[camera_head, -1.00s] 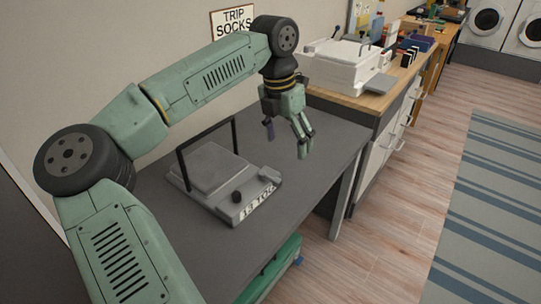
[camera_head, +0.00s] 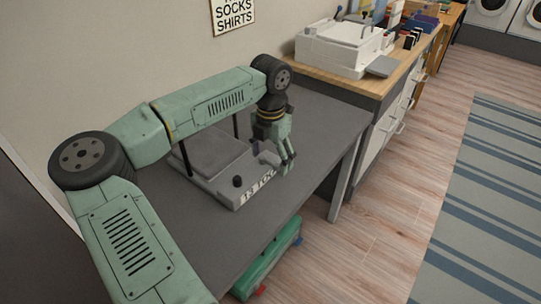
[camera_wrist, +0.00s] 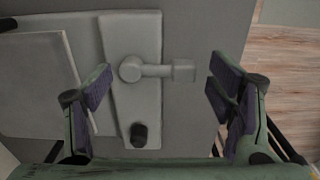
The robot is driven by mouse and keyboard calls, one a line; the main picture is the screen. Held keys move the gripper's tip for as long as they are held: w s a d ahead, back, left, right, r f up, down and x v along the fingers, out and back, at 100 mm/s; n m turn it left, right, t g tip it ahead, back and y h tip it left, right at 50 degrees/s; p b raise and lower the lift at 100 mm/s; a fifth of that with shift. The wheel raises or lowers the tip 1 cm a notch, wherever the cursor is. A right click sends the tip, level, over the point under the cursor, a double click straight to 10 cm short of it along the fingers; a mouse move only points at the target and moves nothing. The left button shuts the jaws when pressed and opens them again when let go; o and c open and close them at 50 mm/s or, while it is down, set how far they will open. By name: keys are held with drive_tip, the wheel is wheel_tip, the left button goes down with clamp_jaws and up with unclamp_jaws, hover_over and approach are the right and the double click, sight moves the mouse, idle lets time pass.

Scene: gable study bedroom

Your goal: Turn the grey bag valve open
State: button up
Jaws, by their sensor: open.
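The grey valve (camera_wrist: 155,71) shows in the wrist view as a round hub with a straight lever pointing right to a square end. It is mounted on the raised front strip of a flat grey appliance (camera_head: 208,160), which lies on the dark grey table. A black knob (camera_wrist: 139,135) sits on the same strip; it also shows in the head view (camera_head: 237,181). My gripper (camera_wrist: 163,88) is open and points down over the strip, its purple-padded fingers on either side of the lever with gaps to it. In the head view my gripper (camera_head: 276,160) hides much of the valve.
The dark grey table (camera_head: 318,122) has bare room to the right of the appliance. A black bar frame (camera_head: 187,158) stands up from the appliance. A wooden counter with a white sink unit (camera_head: 340,48) stands behind. A green box (camera_head: 266,266) is below the table.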

drive_tip(key=shift+c, duration=0.3)
drive_tip(key=c, duration=1)
